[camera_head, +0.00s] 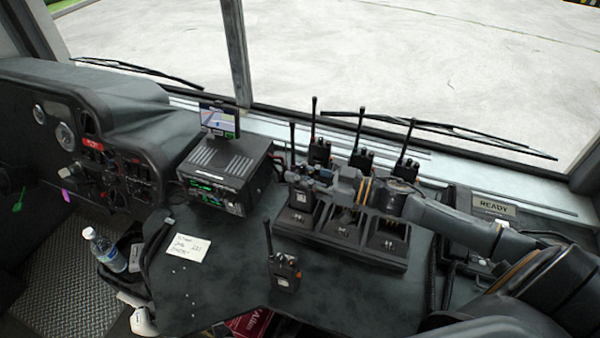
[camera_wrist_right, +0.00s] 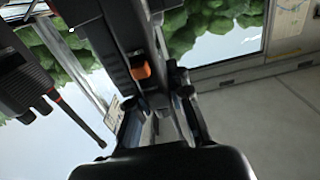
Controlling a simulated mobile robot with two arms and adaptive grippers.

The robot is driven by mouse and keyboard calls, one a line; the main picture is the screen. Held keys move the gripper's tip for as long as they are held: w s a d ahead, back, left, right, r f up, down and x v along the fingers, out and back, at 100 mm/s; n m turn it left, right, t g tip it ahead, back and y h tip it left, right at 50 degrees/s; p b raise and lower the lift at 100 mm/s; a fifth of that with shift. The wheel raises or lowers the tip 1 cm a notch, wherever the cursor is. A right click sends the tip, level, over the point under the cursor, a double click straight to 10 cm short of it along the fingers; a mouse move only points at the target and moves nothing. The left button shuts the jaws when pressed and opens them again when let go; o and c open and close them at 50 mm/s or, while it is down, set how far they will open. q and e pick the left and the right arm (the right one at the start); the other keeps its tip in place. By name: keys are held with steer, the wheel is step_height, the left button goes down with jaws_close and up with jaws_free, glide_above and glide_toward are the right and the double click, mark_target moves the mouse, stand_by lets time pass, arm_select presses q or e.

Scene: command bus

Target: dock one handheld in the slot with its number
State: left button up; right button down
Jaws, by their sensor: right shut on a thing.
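My right gripper (camera_head: 308,178) is shut on a black handheld (camera_head: 301,198) with an upright antenna, at the left end of the charger (camera_head: 340,256). The handheld's lower end is close to the left front slot; I cannot tell if it is seated. In the right wrist view the fingers (camera_wrist_right: 158,112) grip this dark handheld (camera_wrist_right: 122,38), which has an orange button. Several other handhelds, such as the one at the back (camera_head: 319,152), stand in the back row, partly behind my arm. Another handheld (camera_head: 284,272) stands on the dash in front. Slot numbers are unreadable.
A radio unit (camera_head: 225,172) with a small screen (camera_head: 219,119) stands to the left. A handwritten note (camera_head: 187,248) lies on the dark dash. A water bottle (camera_head: 104,250) is at far left. A READY sign (camera_head: 493,206) is at right.

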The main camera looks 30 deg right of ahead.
step_height(320, 180, down, 2)
steer(key=shift+f+b, duration=0.2)
steer(key=shift+b, duration=0.6)
steer(key=shift+s, duration=0.1)
steer(key=shift+a+f, duration=0.1)
steer(key=shift+f, duration=0.15)
steer(key=c, duration=1.2)
jaws_free()
steer(key=shift+s, duration=0.1)
steer(key=shift+o, duration=0.2)
steer(key=shift+f, duration=0.1)
steer(key=shift+s+f, duration=0.1)
steer(key=shift+f, duration=0.05)
steer(key=v, duration=1.1)
steer(key=shift+s+d+r, duration=0.25)
steer(key=shift+d+r, duration=0.1)
steer(key=shift+r, duration=0.1)
